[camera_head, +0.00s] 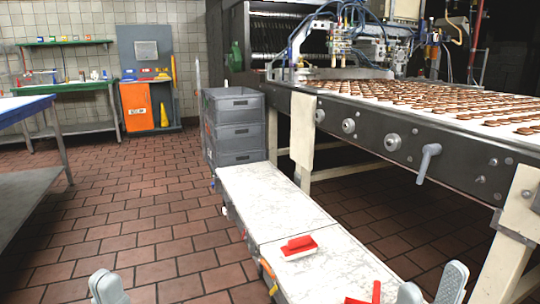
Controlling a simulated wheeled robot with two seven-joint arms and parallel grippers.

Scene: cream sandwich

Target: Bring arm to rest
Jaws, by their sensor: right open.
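My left gripper (108,287) shows only as grey fingertips at the bottom edge, over the tiled floor. Its fingers are cut off by the frame, and I cannot tell whether they are apart. My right gripper (432,288) is at the bottom right, beside the right side of the low white bench. Its two grey fingertips stand apart with nothing seen between them, so it is open. The rest of both arms is out of view.
A red tool (299,247) lies on the white bench (275,205). Another red item (372,295) is near my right gripper, partly cut off. A conveyor (400,135) with rows of brown biscuits runs along the right. Grey crates (235,130) stand behind the bench. Floor on the left is clear.

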